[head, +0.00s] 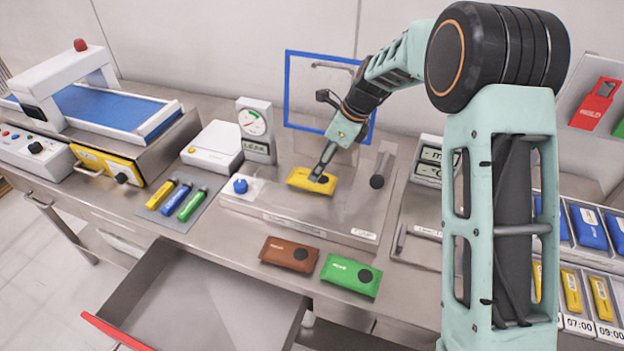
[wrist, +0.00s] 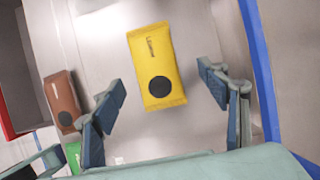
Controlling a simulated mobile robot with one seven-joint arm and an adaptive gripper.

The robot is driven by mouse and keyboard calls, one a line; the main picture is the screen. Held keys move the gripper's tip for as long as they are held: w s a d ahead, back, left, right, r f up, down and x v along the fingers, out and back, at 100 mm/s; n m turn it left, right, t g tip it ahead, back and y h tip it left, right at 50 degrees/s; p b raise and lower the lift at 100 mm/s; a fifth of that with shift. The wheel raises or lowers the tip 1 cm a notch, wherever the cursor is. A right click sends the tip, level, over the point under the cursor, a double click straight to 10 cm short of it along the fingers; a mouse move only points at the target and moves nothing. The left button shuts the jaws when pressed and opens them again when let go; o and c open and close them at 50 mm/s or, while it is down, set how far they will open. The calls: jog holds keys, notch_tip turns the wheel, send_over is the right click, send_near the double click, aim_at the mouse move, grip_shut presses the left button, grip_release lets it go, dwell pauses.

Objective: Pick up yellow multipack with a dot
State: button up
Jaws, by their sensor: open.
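In the wrist view my gripper (wrist: 165,95) is open, with a finger on each side and visible gaps to the pack.
A brown pack (head: 289,254) and a green pack (head: 351,275) lie at the counter's front. The blue-framed lid (head: 287,90) stands raised behind. A gauge (head: 255,125) and blue knob (head: 240,186) are left. An open drawer (head: 200,305) juts out below.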

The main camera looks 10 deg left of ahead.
aim_at(298, 177)
jog(key=x, duration=0.3)
jog(key=p+x, duration=0.1)
jog(key=x, duration=0.1)
jog(key=shift+s, duration=0.45)
jog(key=shift+w+a+f, duration=0.1)
jog(key=shift+a+f, duration=0.05)
jog(key=shift+f, duration=0.1)
jog(key=shift+c, duration=0.2)
jog(key=c, duration=1.5)
jog(key=shift+o, duration=0.2)
jog(key=shift+r, duration=0.15)
